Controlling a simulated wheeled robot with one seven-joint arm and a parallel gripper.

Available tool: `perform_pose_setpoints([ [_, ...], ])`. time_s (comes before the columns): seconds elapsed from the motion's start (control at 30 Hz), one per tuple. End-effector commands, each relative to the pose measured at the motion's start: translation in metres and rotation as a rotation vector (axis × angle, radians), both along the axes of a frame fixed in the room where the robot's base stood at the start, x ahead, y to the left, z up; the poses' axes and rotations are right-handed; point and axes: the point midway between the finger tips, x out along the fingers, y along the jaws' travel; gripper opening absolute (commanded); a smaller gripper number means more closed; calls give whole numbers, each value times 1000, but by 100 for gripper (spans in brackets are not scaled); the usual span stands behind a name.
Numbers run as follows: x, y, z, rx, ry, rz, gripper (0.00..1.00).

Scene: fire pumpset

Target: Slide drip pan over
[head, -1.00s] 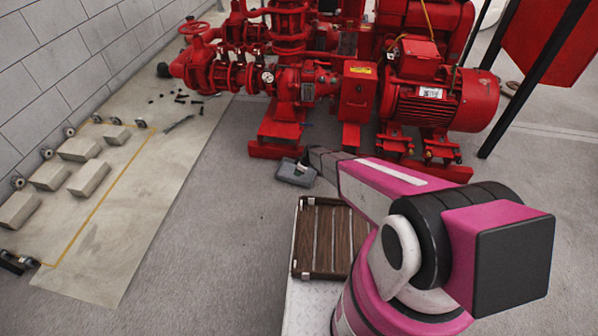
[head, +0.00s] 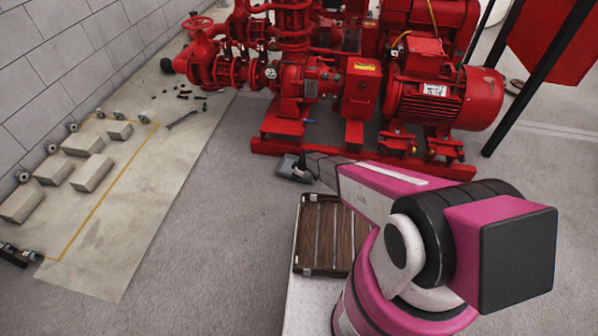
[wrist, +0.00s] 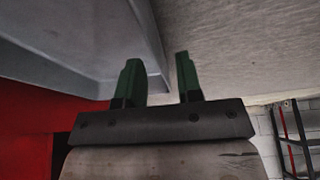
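The drip pan is a small grey tray (head: 291,170) on the concrete floor, just in front of the red pump base. My gripper (head: 306,166) is at its right side in the head view, small and partly hidden by my arm. In the wrist view the grey pan (wrist: 75,35) fills the upper left, and its rim runs down between the fingers. My gripper (wrist: 158,62) has two green fingers spread apart, one on each side of the rim. A gap shows beside the right finger. Contact of the left finger with the pan cannot be told.
The red pumpset (head: 310,85) stands right behind the pan, its base frame (head: 275,147) close to it. A slatted wooden crate (head: 325,235) sits in front. Grey blocks (head: 83,145) lie on the marked pad at left. Floor left of the pan is clear.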

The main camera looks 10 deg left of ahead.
Motion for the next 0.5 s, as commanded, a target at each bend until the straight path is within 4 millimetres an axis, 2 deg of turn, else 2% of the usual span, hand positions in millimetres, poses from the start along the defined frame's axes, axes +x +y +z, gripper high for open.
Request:
perform_pose_setpoints([
  [0.03,3,4,-9,0,1,1,33],
  [0.2,3,10,-23,0,1,1,33],
  [0.5,2,10,-25,0,0,1,33],
])
